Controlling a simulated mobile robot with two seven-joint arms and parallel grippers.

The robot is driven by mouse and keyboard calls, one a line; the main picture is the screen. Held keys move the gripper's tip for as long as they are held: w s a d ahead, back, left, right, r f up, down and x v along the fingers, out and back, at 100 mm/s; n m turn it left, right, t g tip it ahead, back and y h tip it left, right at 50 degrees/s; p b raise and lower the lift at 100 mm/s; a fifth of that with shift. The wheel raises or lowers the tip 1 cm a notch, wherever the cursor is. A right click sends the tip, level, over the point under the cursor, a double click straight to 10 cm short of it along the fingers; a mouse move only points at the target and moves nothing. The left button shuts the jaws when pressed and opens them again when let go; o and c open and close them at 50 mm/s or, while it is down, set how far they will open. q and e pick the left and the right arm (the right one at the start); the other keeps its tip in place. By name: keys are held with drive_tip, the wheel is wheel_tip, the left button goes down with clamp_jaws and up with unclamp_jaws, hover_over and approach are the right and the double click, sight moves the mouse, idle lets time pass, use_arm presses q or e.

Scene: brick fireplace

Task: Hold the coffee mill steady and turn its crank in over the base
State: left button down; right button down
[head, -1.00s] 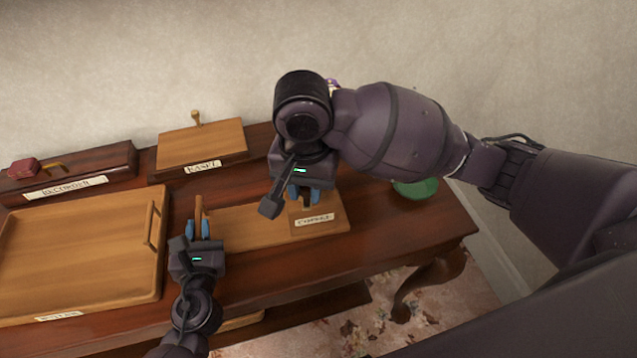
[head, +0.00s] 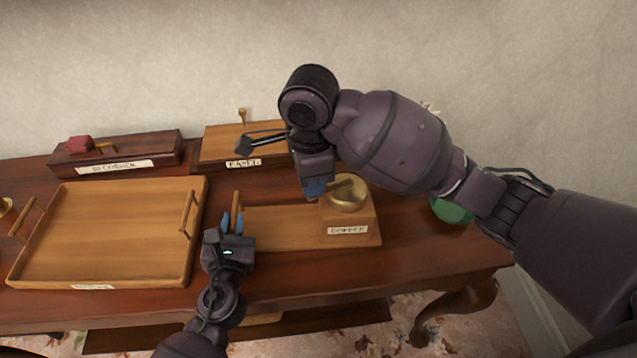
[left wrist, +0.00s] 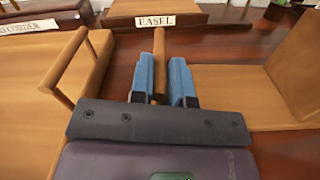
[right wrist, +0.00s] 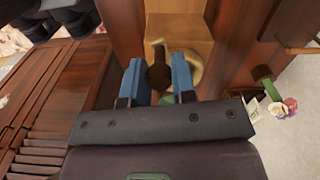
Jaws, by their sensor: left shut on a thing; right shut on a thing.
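The coffee mill is a wooden block labelled COFFEE (head: 362,222) with a brass dome (head: 350,197) on top and a flat wooden base board (head: 285,228) reaching left. My left gripper (head: 232,220) is shut on an upright wooden post (left wrist: 159,50) at the board's left end. My right gripper (head: 315,188) is at the left side of the dome, over the board's right part. In the right wrist view it is shut on a dark brown crank knob (right wrist: 160,76), beside the brass dome (right wrist: 185,68). The knob is hidden in the head view.
A wooden tray (head: 105,277) with handles lies left of the mill. Behind are a box labelled EASEL (head: 215,150) and a dark box (head: 120,152) with a red item. A green object (head: 452,208) stands right, below my right arm.

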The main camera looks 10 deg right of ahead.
drive_tip(key=shift+w+a+m, duration=0.1)
drive_tip(key=shift+w+m, duration=0.75)
drive_tip(key=shift+m, duration=0.4)
drive_tip(key=shift+w+m, duration=0.8)
drive_tip(key=shift+m, duration=0.45)
drive_tip(key=shift+w, duration=0.1)
drive_tip(key=c, duration=1)
unclamp_jaws()
drive_tip(key=shift+o, duration=0.4)
